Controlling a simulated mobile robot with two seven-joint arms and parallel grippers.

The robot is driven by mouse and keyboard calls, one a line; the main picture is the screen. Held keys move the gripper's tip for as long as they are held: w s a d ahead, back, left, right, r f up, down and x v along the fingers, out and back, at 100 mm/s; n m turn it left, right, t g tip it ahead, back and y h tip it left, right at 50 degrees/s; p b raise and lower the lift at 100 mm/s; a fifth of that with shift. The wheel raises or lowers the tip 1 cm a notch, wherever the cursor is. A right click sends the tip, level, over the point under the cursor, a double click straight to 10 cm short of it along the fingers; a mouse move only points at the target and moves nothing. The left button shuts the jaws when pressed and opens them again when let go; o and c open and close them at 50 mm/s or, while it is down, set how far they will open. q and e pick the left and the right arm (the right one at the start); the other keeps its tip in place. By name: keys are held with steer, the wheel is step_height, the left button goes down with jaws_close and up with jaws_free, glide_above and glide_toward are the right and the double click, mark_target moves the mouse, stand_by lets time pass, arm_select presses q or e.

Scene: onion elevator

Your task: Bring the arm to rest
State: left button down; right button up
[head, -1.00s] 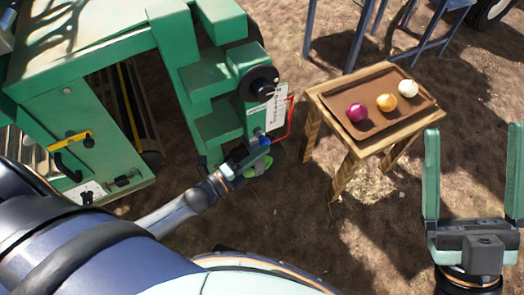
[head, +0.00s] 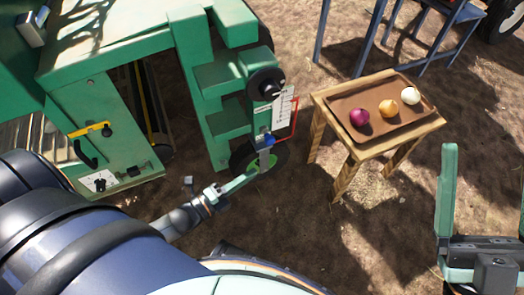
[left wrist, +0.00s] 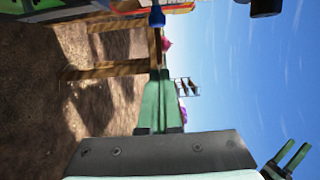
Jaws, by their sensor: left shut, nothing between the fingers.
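My left gripper (head: 258,170) has its green fingers shut and empty. In the head view its tips appear close to the grey lever with a blue knob (head: 268,140) on the green machine (head: 110,115); I cannot tell whether they touch. In the left wrist view the shut fingers (left wrist: 162,75) point up the picture, with the blue knob (left wrist: 156,17) above them. My right gripper (head: 485,160) is open and empty at the right edge of the head view, its two fingers wide apart.
A wooden table (head: 347,152) right of the lever carries a brown tray (head: 375,135) with a purple, an orange and a white onion. A blue metal frame (head: 362,40) stands behind. Dirt ground between table and machine is free.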

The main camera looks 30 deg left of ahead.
arm_select(q)
steer(key=shift+v, duration=0.85)
arm_select(e)
steer(key=shift+r, duration=0.25)
